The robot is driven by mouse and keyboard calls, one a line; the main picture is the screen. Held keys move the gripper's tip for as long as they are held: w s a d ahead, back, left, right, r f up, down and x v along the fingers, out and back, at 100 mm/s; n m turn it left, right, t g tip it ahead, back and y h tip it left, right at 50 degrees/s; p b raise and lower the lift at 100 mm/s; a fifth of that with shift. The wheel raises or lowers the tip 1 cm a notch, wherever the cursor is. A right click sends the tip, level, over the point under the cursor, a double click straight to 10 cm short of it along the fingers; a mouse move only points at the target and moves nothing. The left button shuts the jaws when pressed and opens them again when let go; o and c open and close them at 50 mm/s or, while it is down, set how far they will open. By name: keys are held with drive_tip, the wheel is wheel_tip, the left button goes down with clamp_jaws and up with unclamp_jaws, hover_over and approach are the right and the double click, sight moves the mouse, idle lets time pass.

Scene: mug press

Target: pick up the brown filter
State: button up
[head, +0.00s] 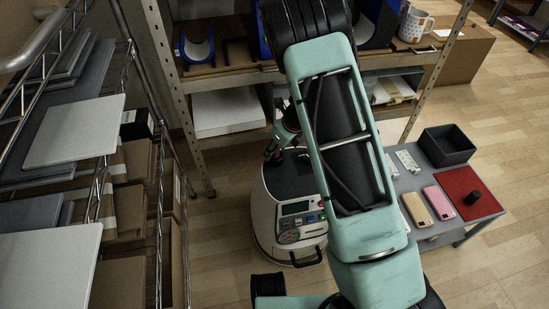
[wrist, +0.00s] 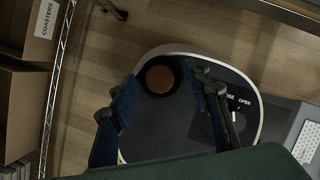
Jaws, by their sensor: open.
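A round brown disc (wrist: 160,79) with a dark surround shows between my fingers in the wrist view; it appears to be the brown filter. My gripper (wrist: 166,88) is open, with one blue-padded finger to each side of it and a gap on the left. I cannot tell the height of the fingers over it. In the head view my gripper (head: 274,150) is small and partly hidden behind my arm, over the dark top of a white-rimmed unit. The disc cannot be made out clearly there.
A low grey table at right holds a black bin (head: 446,146), a red mat (head: 455,183) with a dark cylinder (head: 473,197), and pink and yellow phone-like items. A wire rack (head: 160,125) with boxes stands at left. Shelves with a mug (head: 416,25) stand behind.

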clamp_jaws()
idle(0.3)
drive_tip(key=shift+r, duration=0.1)
